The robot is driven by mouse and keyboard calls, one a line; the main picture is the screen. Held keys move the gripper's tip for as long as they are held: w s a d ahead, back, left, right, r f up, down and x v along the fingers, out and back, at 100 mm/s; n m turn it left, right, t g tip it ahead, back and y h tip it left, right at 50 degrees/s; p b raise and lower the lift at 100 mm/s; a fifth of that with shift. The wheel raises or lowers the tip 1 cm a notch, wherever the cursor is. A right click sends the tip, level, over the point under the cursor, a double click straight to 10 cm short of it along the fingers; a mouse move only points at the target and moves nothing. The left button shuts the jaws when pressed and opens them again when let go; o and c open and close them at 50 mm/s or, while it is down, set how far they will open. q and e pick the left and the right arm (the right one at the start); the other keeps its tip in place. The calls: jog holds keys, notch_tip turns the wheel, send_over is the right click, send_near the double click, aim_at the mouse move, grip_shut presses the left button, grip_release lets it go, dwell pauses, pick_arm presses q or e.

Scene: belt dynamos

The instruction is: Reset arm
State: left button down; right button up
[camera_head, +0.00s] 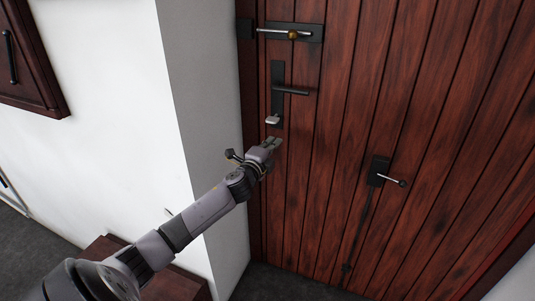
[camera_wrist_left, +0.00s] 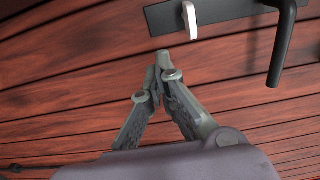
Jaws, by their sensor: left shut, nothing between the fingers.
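My left arm comes in from the lower left in the head view. Its gripper (camera_head: 271,144) is shut and empty, in front of the wooden door (camera_head: 420,110), just below a black handle plate with a lever handle (camera_head: 291,91). A small pale thumb-turn (camera_head: 272,120) sits at the plate's lower end. In the left wrist view the gripper's fingertips (camera_wrist_left: 163,62) meet below the thumb-turn (camera_wrist_left: 190,18), with a gap to it. The black lever (camera_wrist_left: 284,45) is to the right there. My right gripper is not in view.
A sliding bolt (camera_head: 292,34) is at the door's top left. Another latch (camera_head: 380,172) with a rod running down is lower right. A white wall (camera_head: 110,100) and its grey corner stand left of the door. A brown wooden piece (camera_head: 175,283) is below my arm.

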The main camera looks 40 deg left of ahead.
pick_arm(q)
jog(key=shift+b+v, duration=0.3)
jog(key=shift+v, duration=2.05)
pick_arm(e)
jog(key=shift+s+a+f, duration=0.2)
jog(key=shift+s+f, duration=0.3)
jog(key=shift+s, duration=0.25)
